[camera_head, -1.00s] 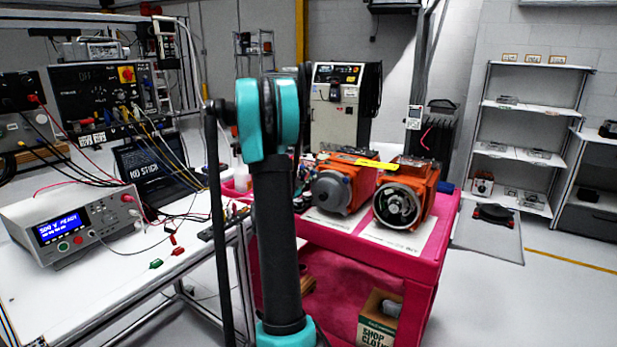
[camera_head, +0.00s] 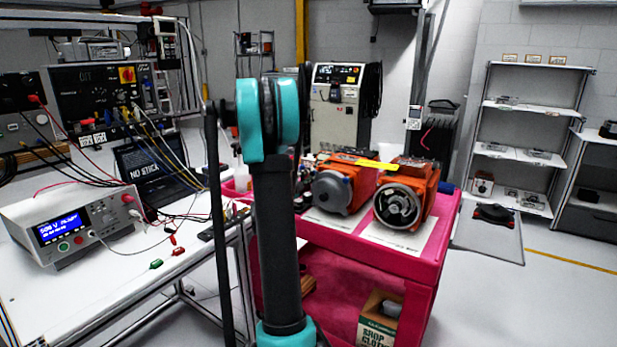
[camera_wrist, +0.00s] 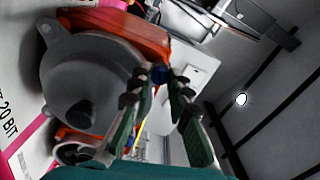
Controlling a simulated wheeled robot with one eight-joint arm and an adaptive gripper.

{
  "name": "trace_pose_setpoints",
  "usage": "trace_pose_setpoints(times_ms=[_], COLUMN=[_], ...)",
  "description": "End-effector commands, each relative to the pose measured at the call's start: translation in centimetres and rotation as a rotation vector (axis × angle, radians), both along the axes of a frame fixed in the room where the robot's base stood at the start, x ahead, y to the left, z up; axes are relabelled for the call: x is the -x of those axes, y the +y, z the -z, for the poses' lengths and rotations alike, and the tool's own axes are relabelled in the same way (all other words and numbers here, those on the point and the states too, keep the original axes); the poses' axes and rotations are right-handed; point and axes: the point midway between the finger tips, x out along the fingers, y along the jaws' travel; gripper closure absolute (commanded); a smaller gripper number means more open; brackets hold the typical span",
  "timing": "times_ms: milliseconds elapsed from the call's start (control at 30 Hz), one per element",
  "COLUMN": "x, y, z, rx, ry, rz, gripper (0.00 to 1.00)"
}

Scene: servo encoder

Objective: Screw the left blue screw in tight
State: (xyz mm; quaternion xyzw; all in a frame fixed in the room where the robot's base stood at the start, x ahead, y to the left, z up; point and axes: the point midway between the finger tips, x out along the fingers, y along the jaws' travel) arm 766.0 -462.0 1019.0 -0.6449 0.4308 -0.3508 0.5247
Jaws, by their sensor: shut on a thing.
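The left motor (camera_head: 340,190), orange with a grey end cover, stands on the pink cart in the head view. It fills the left of the wrist view, with its round grey cover (camera_wrist: 88,82) and orange body (camera_wrist: 122,30). In the head view my arm hides the gripper.
A second orange motor (camera_head: 405,195) with an open round end stands close on the right of the cart (camera_head: 443,245). A white bench (camera_head: 110,290) with a meter and leads is at left.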

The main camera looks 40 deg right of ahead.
Motion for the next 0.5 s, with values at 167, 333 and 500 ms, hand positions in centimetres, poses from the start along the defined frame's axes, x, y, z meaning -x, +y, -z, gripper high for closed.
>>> trace_pose_setpoints(times_ms=[167,333,500], x=[0.21,0.16,0.1], y=[0.03,0.01,0.0], z=[0.1,0.08,0.04], rx=[-0.003,-0.002,-0.001], ry=[0.0,0.0,0.0], rz=[0.003,0.002,0.001], gripper=[1.0,0.64,0.61])
